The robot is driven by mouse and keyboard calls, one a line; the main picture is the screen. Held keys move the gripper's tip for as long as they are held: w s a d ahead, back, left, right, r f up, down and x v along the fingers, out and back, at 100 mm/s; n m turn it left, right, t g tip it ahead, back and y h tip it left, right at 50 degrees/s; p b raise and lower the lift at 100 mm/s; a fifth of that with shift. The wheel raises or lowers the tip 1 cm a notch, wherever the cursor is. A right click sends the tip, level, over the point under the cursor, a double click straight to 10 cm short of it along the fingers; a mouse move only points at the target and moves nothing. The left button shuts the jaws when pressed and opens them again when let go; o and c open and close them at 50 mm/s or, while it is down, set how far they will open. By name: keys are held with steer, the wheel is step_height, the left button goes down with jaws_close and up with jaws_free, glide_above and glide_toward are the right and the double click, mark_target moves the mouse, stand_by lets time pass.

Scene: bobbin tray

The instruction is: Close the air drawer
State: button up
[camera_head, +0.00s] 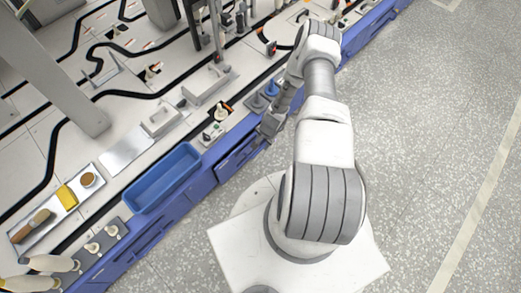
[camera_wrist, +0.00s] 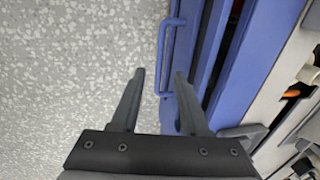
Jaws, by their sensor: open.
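A blue drawer (camera_wrist: 183,62) with a blue bar handle (camera_wrist: 164,55) is in the wrist view, right of centre. A dark gap with something red inside shows behind its front, so it stands partly open. In the head view the drawer front (camera_head: 241,159) is on the bench's blue side, partly hidden by my arm. My gripper (camera_wrist: 160,72) is open and empty. Its fingertips are near the handle's lower end, which appears between them, closer to the right finger. I cannot tell whether they touch. In the head view my gripper (camera_head: 268,128) is beside the bench edge.
A blue bin (camera_head: 163,180), a tray with a yellow block (camera_head: 66,197) and small fixtures are on or along the bench. Grey posts (camera_head: 75,85) rise from it. The speckled floor (camera_head: 420,150) on the right is clear.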

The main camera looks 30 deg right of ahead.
mark_target(260, 150)
steer(key=f, duration=0.2)
steer(key=f+b, duration=0.1)
steer(key=f, duration=0.1)
steer(key=w+f+b, duration=0.1)
steer(key=f, duration=0.2)
steer(key=shift+w+a, duration=0.1)
steer(key=shift+a, duration=0.1)
steer(key=shift+r, duration=0.1)
jaws_close()
stand_by(1.0)
